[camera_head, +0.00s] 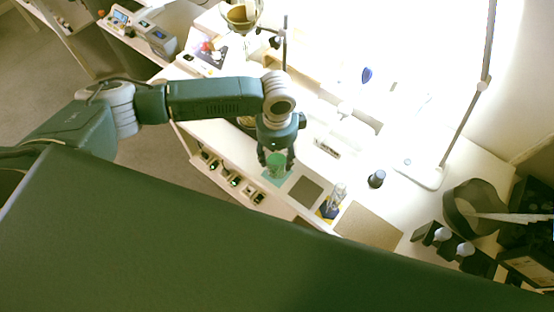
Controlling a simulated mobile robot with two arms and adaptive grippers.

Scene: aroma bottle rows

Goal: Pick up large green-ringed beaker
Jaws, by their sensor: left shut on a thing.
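The green-ringed beaker (277,164) is at the front edge of the white bench, over a teal mat (276,178). My left gripper (276,155) comes down from above and is shut on the beaker, with its fingers on either side of it. I cannot tell whether the beaker touches the mat or hangs just above it. My right gripper is not in view.
Right of the beaker lie a dark square mat (306,191), a clear bottle on a blue and yellow base (332,203) and a brown mat (368,227). A small dark cup (376,179) and a lamp base (420,174) stand behind. Black holders (447,243) are at the right.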

